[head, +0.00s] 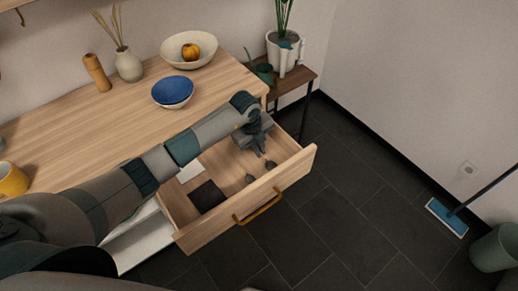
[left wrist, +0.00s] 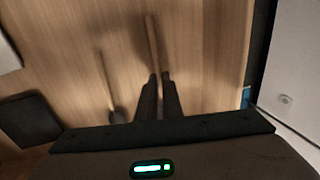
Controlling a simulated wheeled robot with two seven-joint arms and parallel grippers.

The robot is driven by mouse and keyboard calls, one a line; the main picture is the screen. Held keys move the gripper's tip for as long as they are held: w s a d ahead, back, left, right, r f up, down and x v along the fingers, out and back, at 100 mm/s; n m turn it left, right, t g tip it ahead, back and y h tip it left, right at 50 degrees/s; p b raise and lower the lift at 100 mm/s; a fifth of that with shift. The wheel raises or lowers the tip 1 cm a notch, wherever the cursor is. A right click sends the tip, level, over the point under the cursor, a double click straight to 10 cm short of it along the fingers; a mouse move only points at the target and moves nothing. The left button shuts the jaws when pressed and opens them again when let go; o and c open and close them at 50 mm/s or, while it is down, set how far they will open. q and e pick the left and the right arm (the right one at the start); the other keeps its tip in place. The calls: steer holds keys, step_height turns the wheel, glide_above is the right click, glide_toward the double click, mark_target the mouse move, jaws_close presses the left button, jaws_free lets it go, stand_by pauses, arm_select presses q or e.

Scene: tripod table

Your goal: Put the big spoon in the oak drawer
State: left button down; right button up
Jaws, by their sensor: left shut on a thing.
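The oak drawer (head: 218,223) is pulled open below the wooden top, with a brass-coloured handle on its front. My left gripper (head: 259,152) is over the far right part of the open drawer, pointing down. It is shut on the big spoon, whose pale wooden handle (left wrist: 152,45) stands out between the fingers in the left wrist view. A dark spoon head (head: 270,165) shows just past the fingertips in the head view. My right gripper is not in view.
A black square (head: 207,196) and a white piece (head: 190,172) lie in the drawer's left part. On top stand a blue bowl (head: 173,91), a cream bowl (head: 170,47) with a fruit, a vase (head: 129,66) and a yellow mug (head: 12,180).

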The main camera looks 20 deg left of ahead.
arm_select(q)
steer(key=shift+f, duration=0.1)
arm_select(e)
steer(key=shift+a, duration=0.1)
arm_select(q)
steer(key=c, duration=1.9)
jaws_free()
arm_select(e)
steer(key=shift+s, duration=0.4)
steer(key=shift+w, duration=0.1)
